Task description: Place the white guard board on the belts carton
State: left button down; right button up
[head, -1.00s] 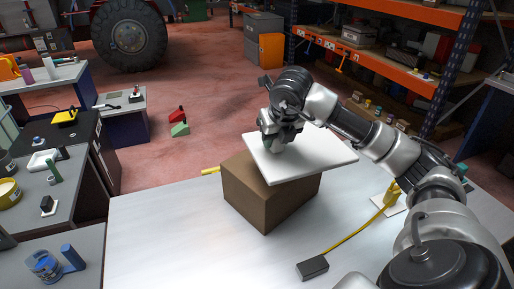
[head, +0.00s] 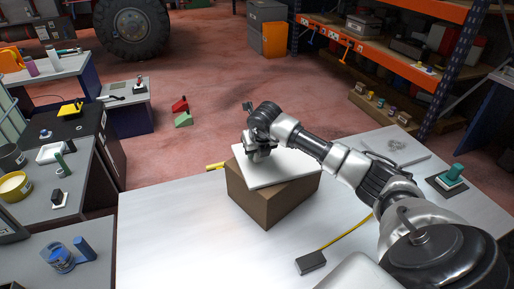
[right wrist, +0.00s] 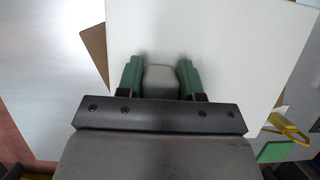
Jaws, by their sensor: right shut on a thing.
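The white guard board (head: 290,170) lies flat over the top of the brown belts carton (head: 265,207), turned slightly against it. It looks to be on the carton or very close above it; I cannot tell if a thin gap is left. My right gripper (head: 260,156) comes down on the board's far left part. In the right wrist view its green fingers (right wrist: 160,82) are shut on the grey grip block on the white board (right wrist: 210,45). A brown corner of the carton (right wrist: 96,45) shows past the board's left edge. My left gripper is not in view.
The carton stands on a pale table (head: 165,240). A dark box (head: 310,262) with a yellow cord lies at the front. A grey panel (head: 395,148) and a teal-handled item (head: 452,176) are at the right. The table's left front is clear.

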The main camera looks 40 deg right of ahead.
jog(key=o, duration=1)
jog(key=b+v, duration=0.3)
jog(key=v, duration=0.9)
